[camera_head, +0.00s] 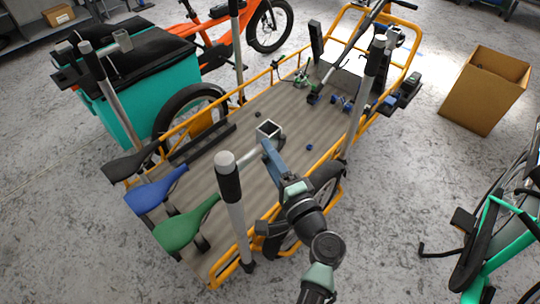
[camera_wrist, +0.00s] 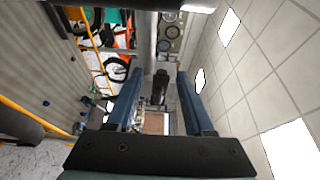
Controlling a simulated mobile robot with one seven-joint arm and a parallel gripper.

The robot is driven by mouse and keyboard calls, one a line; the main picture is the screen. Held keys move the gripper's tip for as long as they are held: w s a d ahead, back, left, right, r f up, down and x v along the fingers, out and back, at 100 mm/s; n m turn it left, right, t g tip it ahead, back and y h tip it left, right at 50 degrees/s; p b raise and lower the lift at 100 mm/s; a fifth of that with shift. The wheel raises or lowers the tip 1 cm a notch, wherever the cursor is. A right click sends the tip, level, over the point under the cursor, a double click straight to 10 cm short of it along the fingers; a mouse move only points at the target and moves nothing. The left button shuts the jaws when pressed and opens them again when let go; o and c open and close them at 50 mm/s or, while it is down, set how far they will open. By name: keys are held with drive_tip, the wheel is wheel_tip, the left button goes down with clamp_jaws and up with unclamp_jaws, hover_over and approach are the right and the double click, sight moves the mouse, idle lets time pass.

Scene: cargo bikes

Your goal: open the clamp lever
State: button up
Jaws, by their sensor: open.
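My gripper (camera_head: 267,147) is open, with its blue fingers just below and beside the square open end of a silver side tube (camera_head: 249,140). This tube juts from the near upright post (camera_head: 229,180), which has a black sleeve at its top. In the wrist view my gripper (camera_wrist: 160,76) shows two blue fingers spread apart. A grey tube-like part (camera_wrist: 141,35) crosses the upper middle there. A dark, narrow part (camera_wrist: 160,88) shows between the fingers; I cannot tell whether it is the clamp lever or how far away it is. I cannot clearly make out a lever in the head view.
The yellow-framed cargo bed (camera_head: 230,150) lies under my arm, with black, blue (camera_head: 155,195) and green (camera_head: 187,224) saddles at its near-left end. Other upright posts (camera_head: 368,85) stand at its corners. A cardboard box (camera_head: 484,88) and a green bike (camera_head: 500,225) are at right.

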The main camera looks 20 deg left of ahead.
drive_tip(key=shift+c, duration=0.3)
clamp_jaws()
idle(1.1)
